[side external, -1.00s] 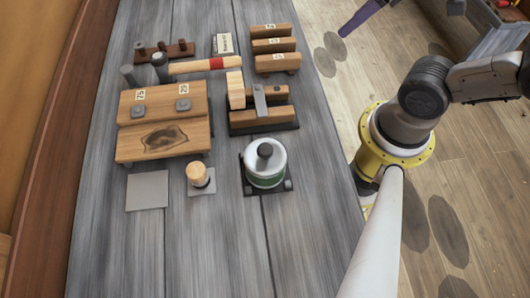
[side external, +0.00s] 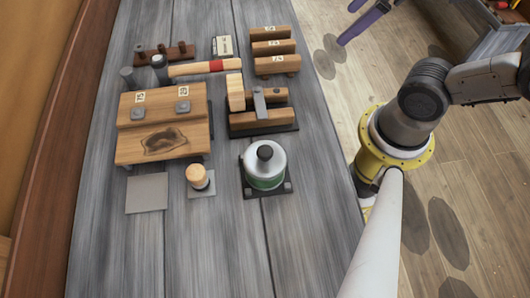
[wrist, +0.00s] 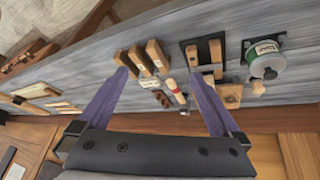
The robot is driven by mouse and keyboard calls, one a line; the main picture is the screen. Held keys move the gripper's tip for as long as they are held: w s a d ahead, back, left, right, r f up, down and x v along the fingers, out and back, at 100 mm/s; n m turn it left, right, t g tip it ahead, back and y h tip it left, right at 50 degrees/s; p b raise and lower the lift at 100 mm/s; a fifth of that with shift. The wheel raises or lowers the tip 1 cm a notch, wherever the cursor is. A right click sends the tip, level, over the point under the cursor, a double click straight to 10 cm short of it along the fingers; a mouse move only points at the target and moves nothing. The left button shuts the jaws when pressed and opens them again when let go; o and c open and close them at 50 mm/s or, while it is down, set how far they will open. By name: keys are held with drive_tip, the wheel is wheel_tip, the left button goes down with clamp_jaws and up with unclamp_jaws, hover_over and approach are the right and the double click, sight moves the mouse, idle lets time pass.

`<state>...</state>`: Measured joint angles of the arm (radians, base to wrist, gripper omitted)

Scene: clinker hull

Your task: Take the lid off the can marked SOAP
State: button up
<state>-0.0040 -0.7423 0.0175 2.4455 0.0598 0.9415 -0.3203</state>
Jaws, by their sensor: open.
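A green can (side external: 265,181) with a silver lid (side external: 252,160) and a black knob stands upright on a dark base near the bench's right side. The lid sits on the can. The can also shows at the upper right of the wrist view (wrist: 268,66), with a pale label too small to read. My gripper (side external: 346,24) shows only as purple fingers at the top edge of the side view, off the bench and far from the can. In the wrist view my gripper (wrist: 158,73) is open, with nothing between its fingers.
A small peg with a pale wooden top (side external: 197,176) stands left of the can, near a bare grey plate (side external: 147,193). Behind are a wooden stand (side external: 165,142), a mallet (side external: 205,67) and several wooden blocks (side external: 275,48). The bench front is clear.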

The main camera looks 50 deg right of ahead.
drive_tip(key=w+a+r+n+g+y, duration=0.3)
drive_tip(key=a+n, duration=0.6)
drive_tip(key=a, duration=0.1)
drive_tip(key=n+g, duration=0.3)
drive_tip(key=n, duration=0.3)
approach(267, 148)
drive_tip(key=shift+y, duration=0.4)
drive_tip(key=x, duration=1)
drive_tip(key=shift+d+f, duration=0.1)
drive_tip(key=shift+d, duration=0.35)
drive_tip(key=c, duration=1)
